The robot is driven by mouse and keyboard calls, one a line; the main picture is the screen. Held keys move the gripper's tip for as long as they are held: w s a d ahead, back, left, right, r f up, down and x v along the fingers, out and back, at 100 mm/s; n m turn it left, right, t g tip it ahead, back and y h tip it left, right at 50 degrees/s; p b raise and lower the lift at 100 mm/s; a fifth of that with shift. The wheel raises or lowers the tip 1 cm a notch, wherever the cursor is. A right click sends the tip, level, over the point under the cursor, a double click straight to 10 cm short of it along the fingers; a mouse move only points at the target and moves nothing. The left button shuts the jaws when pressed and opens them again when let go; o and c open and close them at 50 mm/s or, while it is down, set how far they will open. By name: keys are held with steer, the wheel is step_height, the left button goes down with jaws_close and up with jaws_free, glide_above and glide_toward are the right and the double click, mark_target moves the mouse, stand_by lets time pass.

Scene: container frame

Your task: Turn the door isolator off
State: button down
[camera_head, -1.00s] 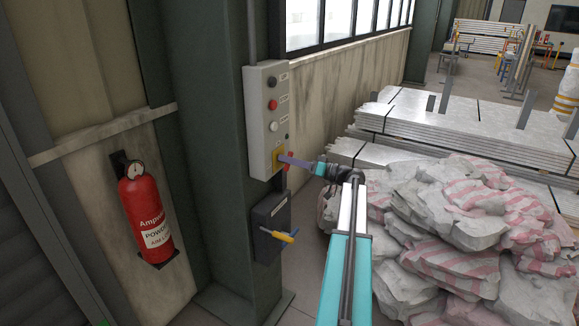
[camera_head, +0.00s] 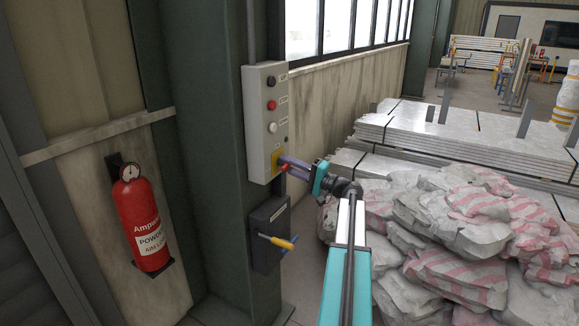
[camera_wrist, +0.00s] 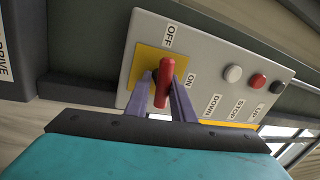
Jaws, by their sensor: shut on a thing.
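The isolator's red handle (camera_wrist: 163,84) sits on a yellow plate (camera_wrist: 146,62) at the end of a grey control panel (camera_wrist: 212,62). OFF and ON labels flank the handle in the wrist view. In the head view the grey panel (camera_head: 257,118) hangs on the green column, with the yellow plate (camera_head: 277,158) at its lower end. My gripper (camera_head: 284,162) reaches it from the right. Its purple fingers are shut on the red handle, one on each side. The handle's exact angle between the labels is hard to tell.
Black, red and white buttons line the panel above. A dark box (camera_head: 263,213) with a yellow-tipped lever (camera_head: 277,242) is just below. A red fire extinguisher (camera_head: 143,222) hangs at left. Piled sacks (camera_head: 450,230) and stacked sheets (camera_head: 450,130) stand at right.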

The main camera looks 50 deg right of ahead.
steer(key=shift+d+r+m+h, duration=0.15)
steer(key=shift+m+h, duration=0.15)
steer(key=shift+m, duration=0.7)
steer(key=c, duration=1.6)
jaws_free()
steer(key=shift+o, duration=0.2)
steer(key=b+v, duration=0.3)
steer(key=v, duration=1)
steer(key=shift+s+f, duration=0.3)
steer(key=shift+s, duration=0.1)
